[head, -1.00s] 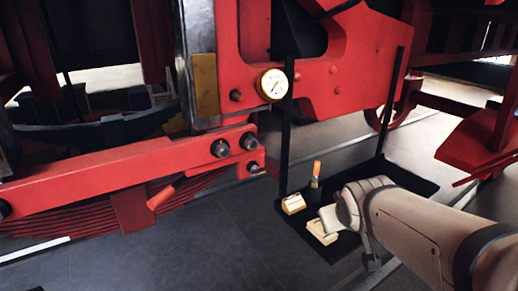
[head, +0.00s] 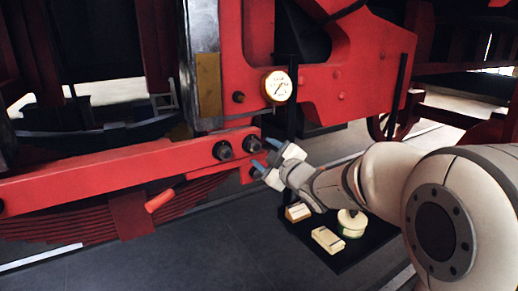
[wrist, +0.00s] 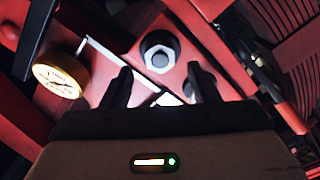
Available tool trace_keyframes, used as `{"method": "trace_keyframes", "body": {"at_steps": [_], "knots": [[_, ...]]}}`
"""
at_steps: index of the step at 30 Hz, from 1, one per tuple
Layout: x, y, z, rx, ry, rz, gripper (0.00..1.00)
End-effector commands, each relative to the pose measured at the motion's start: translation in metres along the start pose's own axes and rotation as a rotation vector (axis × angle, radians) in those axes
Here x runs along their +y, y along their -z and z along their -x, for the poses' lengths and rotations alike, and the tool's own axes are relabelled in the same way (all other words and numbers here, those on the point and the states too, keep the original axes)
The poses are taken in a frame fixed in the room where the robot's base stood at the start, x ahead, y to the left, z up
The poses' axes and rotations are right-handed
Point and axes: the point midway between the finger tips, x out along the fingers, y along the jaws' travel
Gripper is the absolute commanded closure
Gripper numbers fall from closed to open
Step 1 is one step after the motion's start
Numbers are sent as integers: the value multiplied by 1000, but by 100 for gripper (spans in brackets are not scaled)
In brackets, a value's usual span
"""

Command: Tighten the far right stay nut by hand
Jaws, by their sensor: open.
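In the head view, two dark stay nuts sit at the right end of the red beam (head: 120,170). The far right stay nut (head: 251,144) is beside the left one (head: 222,151). My gripper (head: 265,156) is open and empty just right of the far right nut, its blue-tipped fingers pointing at the beam end. In the wrist view, a grey hex nut (wrist: 160,56) on red metal shows ahead, between and beyond my two dark fingers (wrist: 159,72). The fingers appear apart from it.
A brass-rimmed gauge (head: 277,86) is above the nuts, and also at left in the wrist view (wrist: 60,75). A red-orange handle (head: 160,200) juts below the beam. A black tray (head: 345,262) below my arm holds two pale blocks (head: 327,240) and a round pot (head: 351,223).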

Motion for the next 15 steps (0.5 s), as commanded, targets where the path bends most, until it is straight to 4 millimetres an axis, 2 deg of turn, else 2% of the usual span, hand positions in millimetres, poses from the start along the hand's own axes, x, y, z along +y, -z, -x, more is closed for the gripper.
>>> {"method": "trace_keyframes", "body": {"at_steps": [1,6,15], "knots": [[0,1,-9,1,3,-1,45],[0,1,-29,0,2,-1,45],[-1,0,-36,-1,1,-1,45]]}}
